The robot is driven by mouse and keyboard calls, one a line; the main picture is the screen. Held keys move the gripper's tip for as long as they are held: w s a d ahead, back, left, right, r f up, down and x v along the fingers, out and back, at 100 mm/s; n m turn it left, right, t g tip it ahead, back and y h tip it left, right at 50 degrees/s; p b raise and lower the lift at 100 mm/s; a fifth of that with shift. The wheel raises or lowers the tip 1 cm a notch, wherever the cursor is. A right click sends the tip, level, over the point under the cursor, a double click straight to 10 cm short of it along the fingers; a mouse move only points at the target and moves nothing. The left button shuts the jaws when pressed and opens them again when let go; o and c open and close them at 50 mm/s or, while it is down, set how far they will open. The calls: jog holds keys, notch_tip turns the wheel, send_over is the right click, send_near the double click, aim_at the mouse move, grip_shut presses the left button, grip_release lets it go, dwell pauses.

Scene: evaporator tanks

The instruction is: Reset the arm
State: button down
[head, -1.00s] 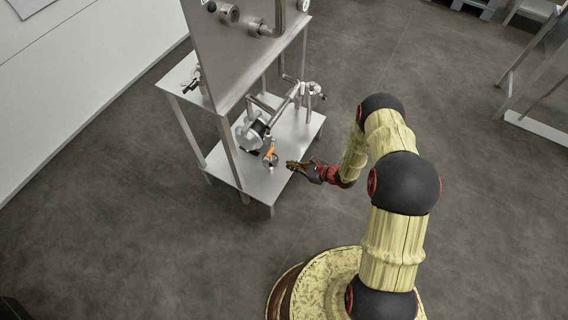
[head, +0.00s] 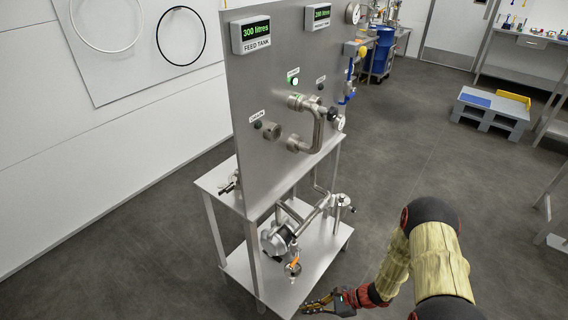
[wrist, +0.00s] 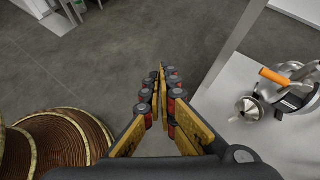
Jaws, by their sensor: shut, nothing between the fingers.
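My gripper (head: 318,305) is low at the bottom of the head view, just right of the lower shelf's front corner. In the wrist view my gripper (wrist: 162,72) has its fingertips together with nothing between them. My arm (head: 436,240) reaches in from the bottom right, bent, with the forearm pointing left. The orange-handled valve (head: 293,264) stands on the lower shelf (head: 318,252), up and left of the gripper and apart from it. In the wrist view this orange handle (wrist: 273,76) is at the right.
The steel panel (head: 262,90) carries displays reading 300 litres and 200 litres, pipes and a lit green button (head: 293,81). A pump (head: 277,240) sits on the lower shelf. A pallet (head: 490,112) stands farther back. Open floor lies right of the rig.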

jog(key=s+d+r+n+t+h, duration=0.1)
jog(key=s+d+r+n+h, duration=0.2)
jog(key=r, duration=1.3)
jog(key=s+d+r+n+t+h, duration=0.2)
jog(key=s+d+r+n+h, duration=0.2)
jog(key=r, duration=1.3)
jog(key=s+d+r+n+t+h, duration=0.1)
jog(key=s+d+r+n+h, duration=0.2)
jog(key=s+r+n, duration=0.6)
notch_tip(320, 180, up, 8)
jog(key=shift+d+n+t+h, duration=0.15)
jog(key=shift+n+t+h, duration=0.35)
jog(key=shift+n, duration=0.5)
jog(key=shift+s, duration=0.1)
